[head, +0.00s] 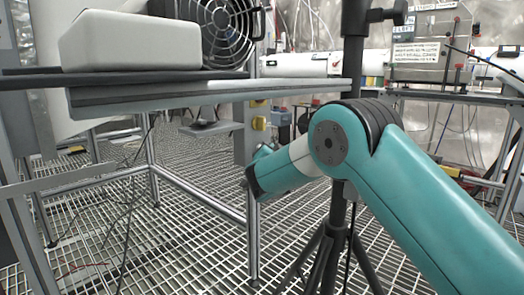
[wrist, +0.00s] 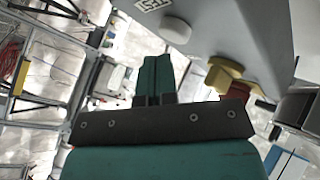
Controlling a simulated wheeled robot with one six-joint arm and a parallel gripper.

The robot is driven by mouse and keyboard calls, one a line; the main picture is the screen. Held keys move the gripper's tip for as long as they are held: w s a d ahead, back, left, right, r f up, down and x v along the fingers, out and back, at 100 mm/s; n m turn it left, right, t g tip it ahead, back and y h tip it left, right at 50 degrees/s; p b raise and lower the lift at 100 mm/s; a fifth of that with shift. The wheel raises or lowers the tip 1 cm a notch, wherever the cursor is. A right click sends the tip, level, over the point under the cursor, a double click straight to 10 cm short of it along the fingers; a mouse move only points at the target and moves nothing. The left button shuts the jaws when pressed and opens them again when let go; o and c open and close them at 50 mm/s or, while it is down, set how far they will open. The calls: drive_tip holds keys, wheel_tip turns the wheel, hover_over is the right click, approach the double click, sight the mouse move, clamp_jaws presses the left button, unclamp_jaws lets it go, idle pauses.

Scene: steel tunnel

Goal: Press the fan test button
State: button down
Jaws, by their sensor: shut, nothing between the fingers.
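The grey control box (wrist: 235,30) fills the upper right of the wrist view. It carries a round white button (wrist: 175,30) beside a small label (wrist: 148,4), which is cut off by the frame edge and seems to read TEST. My gripper (wrist: 157,60) is shut and empty; its teal fingertips point toward the white button, with a visible gap in the picture. In the head view the box (head: 242,145) hangs under the table edge, and the white button cannot be made out there. My gripper is mostly hidden behind my arm in that view.
A yellow knob (wrist: 222,76) and a red part (wrist: 238,92) stick out of the box right of my fingers. In the head view, a black fan (head: 222,32) and a white case (head: 130,42) sit above. A black tripod (head: 335,230) stands behind my arm.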

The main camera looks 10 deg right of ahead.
drive_tip(key=shift+w+a, duration=0.1)
idle(0.5)
drive_tip(key=shift+w+a, duration=0.2)
drive_tip(key=shift+w, duration=0.2)
idle(0.5)
drive_tip(key=shift+f+b, duration=0.1)
drive_tip(key=shift+b, duration=0.35)
drive_tip(key=shift+s+d+b, duration=0.3)
drive_tip(key=shift+s+b, duration=0.1)
drive_tip(key=shift+s, duration=0.1)
drive_tip(key=s+d+b, duration=0.3)
drive_tip(key=s+b, duration=0.1)
drive_tip(key=s, duration=0.1)
drive_tip(key=shift+d, duration=0.25)
